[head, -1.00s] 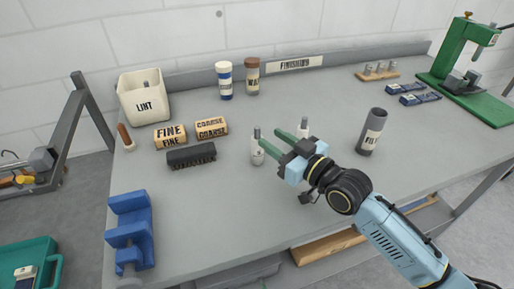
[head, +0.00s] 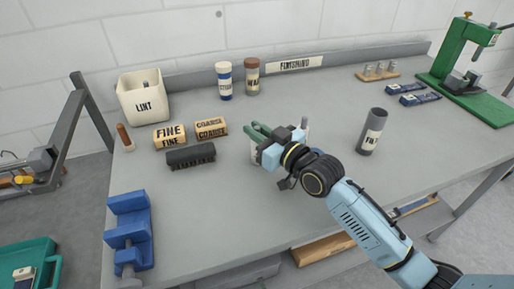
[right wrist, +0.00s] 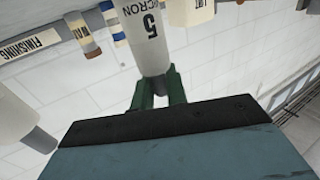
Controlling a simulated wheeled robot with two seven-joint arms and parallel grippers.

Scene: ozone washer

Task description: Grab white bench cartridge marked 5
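The white cartridge marked 5 (right wrist: 148,35) stands out in the right wrist view, which is turned over; its narrow grey end lies between my two green fingers. In the head view only a sliver of its white body (head: 253,151) shows, the rest hidden behind my right gripper (head: 252,129). The fingers of my right gripper (right wrist: 160,92) are close together, and they look shut on that narrow end. The cartridge seems to stand upright on the bench. My left gripper is not in view.
Another white cartridge (head: 304,124) stands just right of my gripper, partly hidden. A black brush (head: 190,156) and the FINE and COARSE blocks (head: 170,137) lie to the left. The front middle of the bench (head: 225,220) is clear.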

